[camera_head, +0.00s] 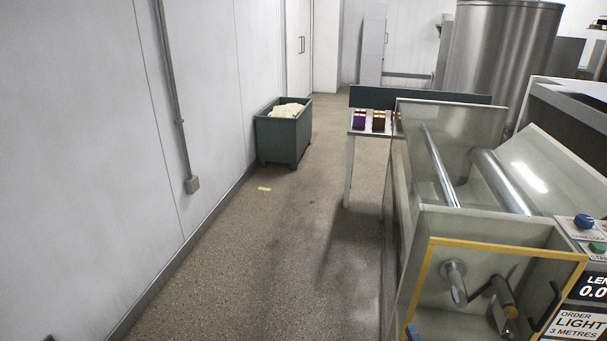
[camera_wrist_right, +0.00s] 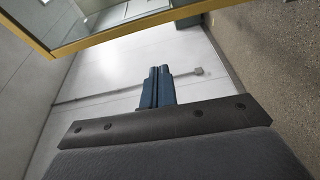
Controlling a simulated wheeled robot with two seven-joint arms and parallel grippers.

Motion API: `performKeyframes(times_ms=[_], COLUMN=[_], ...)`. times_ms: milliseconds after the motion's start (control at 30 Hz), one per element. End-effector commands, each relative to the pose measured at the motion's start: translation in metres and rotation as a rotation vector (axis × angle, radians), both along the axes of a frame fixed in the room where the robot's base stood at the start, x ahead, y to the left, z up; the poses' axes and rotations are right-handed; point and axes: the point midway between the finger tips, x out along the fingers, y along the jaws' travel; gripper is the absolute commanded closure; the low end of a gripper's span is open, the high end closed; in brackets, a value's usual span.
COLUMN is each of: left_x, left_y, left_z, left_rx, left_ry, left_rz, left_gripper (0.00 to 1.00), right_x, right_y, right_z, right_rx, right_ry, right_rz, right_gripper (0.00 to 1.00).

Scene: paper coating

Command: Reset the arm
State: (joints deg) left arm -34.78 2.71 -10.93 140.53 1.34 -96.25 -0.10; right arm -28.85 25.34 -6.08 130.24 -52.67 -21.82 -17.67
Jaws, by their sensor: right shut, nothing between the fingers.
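My right gripper (camera_wrist_right: 158,85) shows in the right wrist view with its two blue fingers together and nothing between them. In the head view only the blue tip of my right gripper (camera_head: 411,333) shows at the bottom edge. It is beside the lower left corner of the coating machine's yellow-edged frame (camera_head: 418,285). I cannot tell whether it touches the frame.
The coating machine (camera_head: 470,222), with rollers and a crank handle (camera_head: 505,297), fills the right side. A side table (camera_head: 358,133) holds small coloured items behind it. A dark green bin (camera_head: 283,138) stands by the left wall.

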Motion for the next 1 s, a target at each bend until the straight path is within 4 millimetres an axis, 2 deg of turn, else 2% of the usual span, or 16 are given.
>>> performKeyframes(times_ms=[167, 300, 467, 567, 667, 833, 1000], left_x=[0.000, 0.000, 0.000, 0.000, 0.000, 0.000, 0.000], left_y=[0.000, 0.000, 0.000, 0.000, 0.000, 0.000, 0.000], left_z=[0.000, 0.000, 0.000, 0.000, 0.000, 0.000, 0.000], left_rx=[0.000, 0.000, 0.000, 0.000, 0.000, 0.000, 0.000], left_ry=[0.001, 0.001, 0.001, 0.001, 0.001, 0.000, 0.000], left_rz=[0.001, 0.001, 0.001, 0.000, 0.000, -0.001, -0.001], left_gripper=[0.17, 0.17, 0.17, 0.17, 0.17, 0.17, 0.17], right_x=[-0.003, -0.017, -0.046, -0.072, -0.101, -0.152, -0.189], right_y=[-0.030, -0.056, -0.064, -0.054, -0.034, 0.015, 0.066], right_z=[-0.016, -0.037, -0.068, -0.089, -0.108, -0.127, -0.130], right_rx=[0.116, 0.282, 0.487, 0.613, 0.727, 0.881, 0.989], right_ry=[0.080, 0.195, 0.365, 0.496, 0.641, 0.889, 1.090], right_rz=[-0.169, -0.354, -0.559, -0.679, -0.780, -0.893, -0.920], right_gripper=[1.00, 1.00, 1.00, 1.00, 1.00, 1.00, 1.00])
